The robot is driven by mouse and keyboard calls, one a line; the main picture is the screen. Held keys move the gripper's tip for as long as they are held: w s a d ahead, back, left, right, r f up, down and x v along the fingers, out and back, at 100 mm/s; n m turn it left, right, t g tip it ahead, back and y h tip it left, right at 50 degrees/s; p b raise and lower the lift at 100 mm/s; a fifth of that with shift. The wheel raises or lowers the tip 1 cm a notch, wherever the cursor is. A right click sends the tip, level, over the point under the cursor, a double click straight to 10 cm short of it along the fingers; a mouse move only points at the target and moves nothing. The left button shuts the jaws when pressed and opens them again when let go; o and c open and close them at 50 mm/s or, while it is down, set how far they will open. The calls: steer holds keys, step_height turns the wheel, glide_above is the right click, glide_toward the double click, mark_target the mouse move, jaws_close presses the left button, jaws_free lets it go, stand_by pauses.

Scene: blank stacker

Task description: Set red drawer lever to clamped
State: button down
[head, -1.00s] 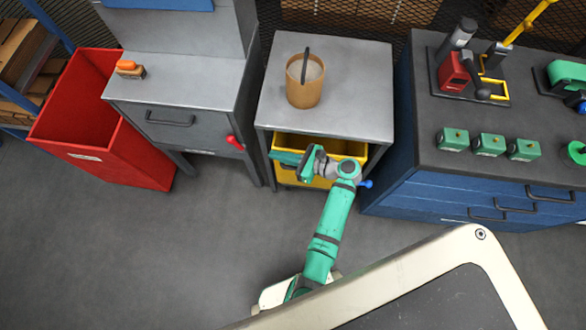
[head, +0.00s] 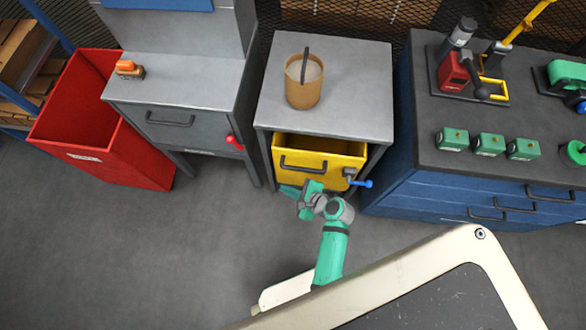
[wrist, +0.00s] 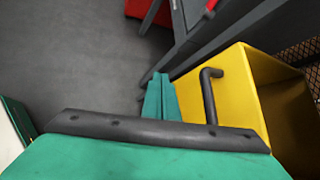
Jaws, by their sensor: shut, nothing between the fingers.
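The red drawer lever (head: 233,142) is on the right side of the grey cabinet's drawer front (head: 180,128) in the head view. Its red grip tilts down to the right. A red grip, apparently the same lever, shows at the top edge of the wrist view (wrist: 211,4). My green gripper (head: 287,191) is shut and empty, low in front of the yellow drawer and below and right of the red lever, apart from it. In the wrist view its fingers (wrist: 160,82) are together, pointing up toward the grey cabinet's legs.
The open yellow drawer (head: 335,158), with a dark handle and a blue-tipped lever (head: 362,183), juts out beside my gripper. A red bin (head: 90,130) stands left of the grey cabinet. A blue cabinet (head: 450,196) stands at right. The floor in front is clear.

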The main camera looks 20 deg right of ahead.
steer(key=s+a+n+h, duration=0.1)
steer(key=s+n+h, duration=0.3)
steer(key=s+n, duration=0.2)
steer(key=shift+s+f, duration=0.3)
steer(key=shift+s, duration=0.7)
steer(key=w+a+r+n+t+y, duration=0.1)
steer(key=w+r+n+y, duration=0.4)
steer(key=w+r, duration=1)
steer(key=shift+w+a+r+n+t, duration=0.15)
steer(key=shift+a+r+n+t, duration=0.15)
steer(key=shift+a+r+n, duration=0.45)
steer(key=shift+d+f, duration=0.15)
steer(key=shift+f, duration=0.15)
